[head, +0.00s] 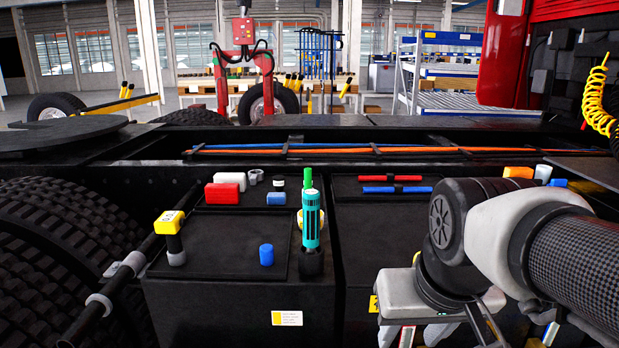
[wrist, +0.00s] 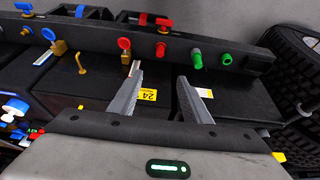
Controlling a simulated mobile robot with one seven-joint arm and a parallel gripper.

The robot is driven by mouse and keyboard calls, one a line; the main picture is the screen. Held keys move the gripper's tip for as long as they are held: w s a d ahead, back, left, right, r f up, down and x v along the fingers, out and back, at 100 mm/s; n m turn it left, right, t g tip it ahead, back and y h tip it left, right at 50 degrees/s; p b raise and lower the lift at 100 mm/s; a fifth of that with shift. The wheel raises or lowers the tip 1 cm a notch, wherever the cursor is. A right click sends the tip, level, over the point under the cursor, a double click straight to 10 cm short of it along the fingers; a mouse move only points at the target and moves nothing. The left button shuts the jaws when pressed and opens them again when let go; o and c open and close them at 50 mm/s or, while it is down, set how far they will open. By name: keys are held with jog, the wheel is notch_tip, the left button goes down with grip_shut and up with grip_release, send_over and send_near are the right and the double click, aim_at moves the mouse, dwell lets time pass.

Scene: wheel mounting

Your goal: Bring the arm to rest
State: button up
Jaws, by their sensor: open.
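My arm comes in from the right in the head view. My gripper (head: 425,336) is low at the right there, in front of the dark box's front face, and is partly cut off by the lower edge. In the wrist view my gripper (wrist: 160,74) has its two grey fingers spread apart. Nothing is held between them. The dark truck-side box (wrist: 84,84) with yellow labels lies beyond the fingertips. I cannot tell the exact gap between the fingers and the box.
A teal cylinder with a green tip (head: 310,228) stands on the box top. Blue (head: 266,254) and yellow-topped (head: 168,222) fittings stand near it. A large tyre (head: 70,250) is at left. Red and green fittings (wrist: 197,57) line a dark rail in the wrist view.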

jog(key=s+r+p, duration=0.1)
jog(key=r+p, duration=0.8)
jog(key=r, duration=0.1)
jog(key=s+r+t+p, duration=0.1)
jog(key=s+r+p, duration=0.1)
jog(key=r+p, duration=0.7)
jog(key=shift+s+r+p, duration=0.25)
jog(key=shift+r+p, duration=0.15)
jog(key=shift+p, duration=0.4)
jog(key=shift+a, duration=0.1)
